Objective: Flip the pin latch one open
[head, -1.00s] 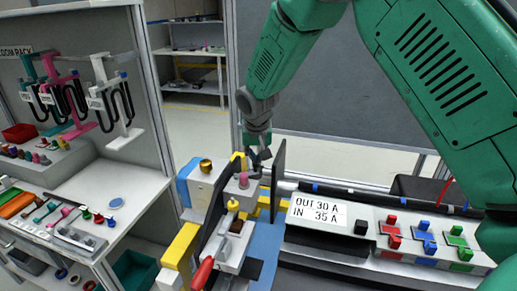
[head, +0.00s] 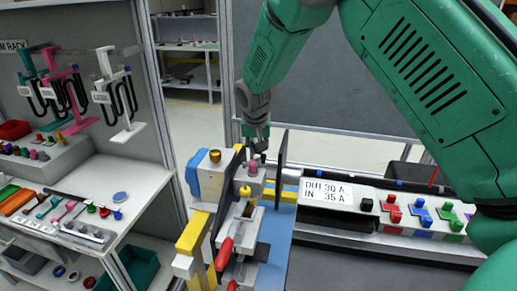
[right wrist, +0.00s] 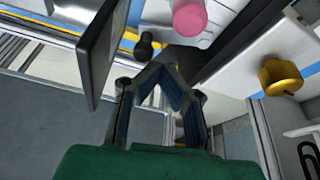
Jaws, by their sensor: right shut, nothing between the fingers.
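My right gripper (head: 258,153) comes down from above at the back of the fixture, just behind a pink knob (head: 253,168). In the right wrist view its fingertips (right wrist: 162,70) are together and hold nothing. There the pink knob (right wrist: 190,17) is above and right of the fingertips, with a small black knob (right wrist: 145,44) above and left of them. I cannot tell whether the fingers touch anything. Which part is pin latch one is not clear. Red-handled levers (head: 222,254) sit at the fixture's front. My left gripper is not in view.
A dark upright plate (head: 281,163) stands close right of my gripper. A gold knob (head: 214,156) tops a white and blue block on the left. A labelled panel (head: 335,193) with coloured switches lies right. A shelf of small parts (head: 125,175) stands left.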

